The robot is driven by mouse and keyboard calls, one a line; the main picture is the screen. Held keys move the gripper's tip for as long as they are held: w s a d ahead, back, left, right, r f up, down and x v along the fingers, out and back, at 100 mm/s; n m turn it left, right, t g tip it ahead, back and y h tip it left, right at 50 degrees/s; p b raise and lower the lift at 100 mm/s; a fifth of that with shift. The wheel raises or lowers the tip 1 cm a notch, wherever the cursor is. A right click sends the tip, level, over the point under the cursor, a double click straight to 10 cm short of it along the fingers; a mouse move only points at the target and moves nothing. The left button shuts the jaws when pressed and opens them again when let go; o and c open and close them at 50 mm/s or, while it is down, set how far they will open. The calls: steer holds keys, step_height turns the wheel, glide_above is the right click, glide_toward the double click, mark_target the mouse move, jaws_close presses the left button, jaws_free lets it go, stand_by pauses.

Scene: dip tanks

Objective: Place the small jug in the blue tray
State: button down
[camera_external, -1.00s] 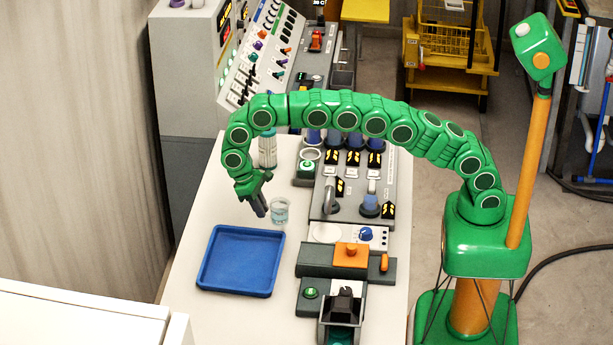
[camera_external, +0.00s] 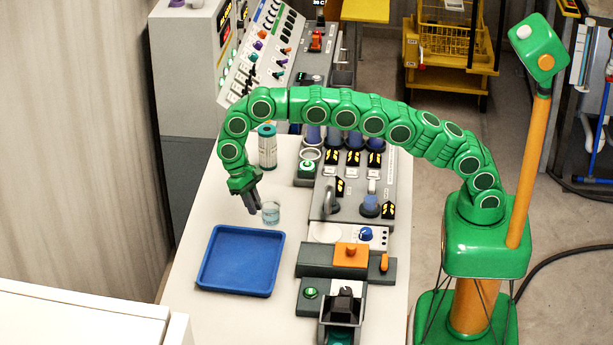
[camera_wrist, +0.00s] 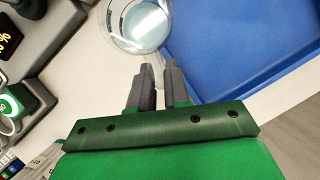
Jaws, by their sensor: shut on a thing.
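The small jug (camera_external: 271,213) is a clear glass vessel with pale blue contents. My gripper (camera_external: 255,210) is shut on its near side, seen at the left of the jug in the external view. In the wrist view the jug (camera_wrist: 141,22) is at the top, just beyond the fingertips of my gripper (camera_wrist: 158,62), and its top is cut off by the frame. The blue tray (camera_external: 241,261) lies empty on the table, below the jug in the external view. Its corner shows at the right of the wrist view (camera_wrist: 235,45).
A white and teal cylinder (camera_external: 267,148) stands behind the gripper. A grey control panel (camera_external: 345,215) with knobs and an orange-topped block (camera_external: 349,256) lie to the right. The pale tabletop (camera_external: 203,213) left of the gripper is clear.

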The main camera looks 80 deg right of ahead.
mark_target(270, 210)
steer(key=s+a+r+m, duration=0.1)
steer(key=m, duration=0.1)
steer(key=s+a+r+m+t+y, duration=0.1)
steer(key=s+r+m, duration=0.1)
steer(key=s+a+r+m+t+y, duration=0.1)
steer(key=s+m, duration=0.1)
steer(key=m, duration=0.1)
steer(key=shift+s+a+r, duration=0.1)
steer(key=shift+a+r, duration=0.05)
steer(key=shift+r, duration=0.15)
steer(key=shift+s+r+m+t, duration=1.3)
steer(key=shift+s+m, duration=2)
steer(key=shift+m, duration=0.3)
steer(key=shift+w+a+f, duration=0.85)
steer(key=shift+w+f, duration=0.95)
steer(key=shift+w, duration=0.4)
steer(key=shift+w+a+f, duration=0.9)
steer(key=shift+w+f, duration=0.85)
steer(key=shift+w, duration=0.4)
steer(key=shift+w+a+f, duration=0.85)
steer(key=shift+w+f, duration=0.95)
steer(key=shift+w, duration=0.4)
steer(key=shift+f, duration=1.2)
steer(key=shift+f, duration=0.1)
